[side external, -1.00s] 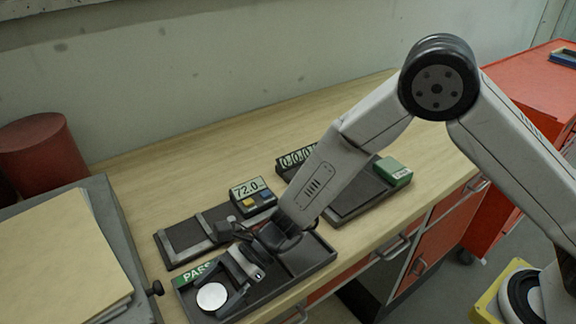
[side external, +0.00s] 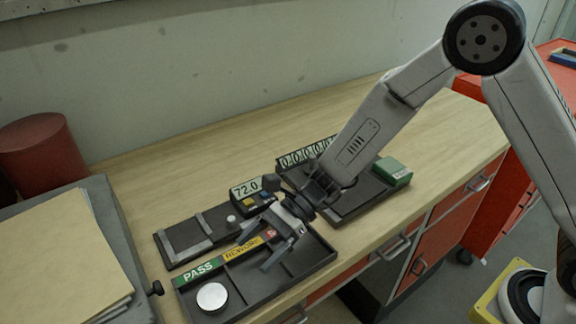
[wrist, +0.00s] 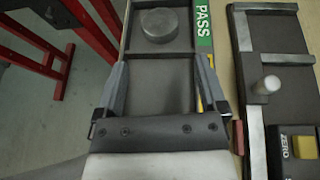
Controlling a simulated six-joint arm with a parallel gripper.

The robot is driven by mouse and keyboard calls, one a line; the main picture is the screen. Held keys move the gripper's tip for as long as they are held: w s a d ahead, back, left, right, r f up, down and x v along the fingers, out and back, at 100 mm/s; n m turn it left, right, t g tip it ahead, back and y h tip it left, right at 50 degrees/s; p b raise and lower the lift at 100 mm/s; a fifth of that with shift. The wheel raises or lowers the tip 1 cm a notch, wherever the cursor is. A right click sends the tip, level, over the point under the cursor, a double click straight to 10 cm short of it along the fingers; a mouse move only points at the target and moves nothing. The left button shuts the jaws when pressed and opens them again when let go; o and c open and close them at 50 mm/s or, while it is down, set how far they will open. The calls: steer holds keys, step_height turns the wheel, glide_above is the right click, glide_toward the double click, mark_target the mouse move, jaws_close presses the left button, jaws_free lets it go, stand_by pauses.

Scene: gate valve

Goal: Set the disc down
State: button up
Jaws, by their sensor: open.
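The disc (side external: 212,296) is a pale round metal piece lying flat in the PASS compartment of the dark sorting tray (side external: 318,262). In the wrist view the disc (wrist: 159,25) sits in the far compartment beside the green PASS label (wrist: 203,22), apart from my fingers. My gripper (side external: 257,254) is open and empty, above the tray's middle area by the yellow REWORK label (side external: 243,246). In the wrist view my gripper (wrist: 158,82) has its two fingers spread wide with nothing between them.
Behind the tray is a dark gauge fixture (side external: 190,240) with a display unit (side external: 250,192) reading 72.0. Another dark tray with a counter (side external: 305,153) and green box (side external: 393,171) stands right. A grey case with papers (side external: 60,255) is left. The bench back is clear.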

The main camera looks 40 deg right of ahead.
steer(key=shift+v, duration=0.8)
steer(key=shift+s+d, duration=0.25)
steer(key=shift+d, duration=0.15)
steer(key=s+d+n+h, duration=0.2)
steer(key=d, duration=0.2)
steer(key=s+d+f+n+h, duration=0.1)
steer(key=s+d+n+h, duration=0.1)
steer(key=d, duration=0.3)
steer(key=s+d+n+h, duration=0.2)
steer(key=d+n+h, duration=0.2)
steer(key=shift+d+f, duration=0.25)
steer(key=shift+d, duration=0.15)
steer(key=s+d+r+n+t+h, duration=0.2)
steer(key=d+n+h, duration=0.3)
steer(key=d+n, duration=0.3)
steer(key=shift+d+n+t, duration=0.4)
steer(key=shift+d+t, duration=0.5)
steer(key=shift+d, duration=1.2)
steer(key=shift+r, duration=0.1)
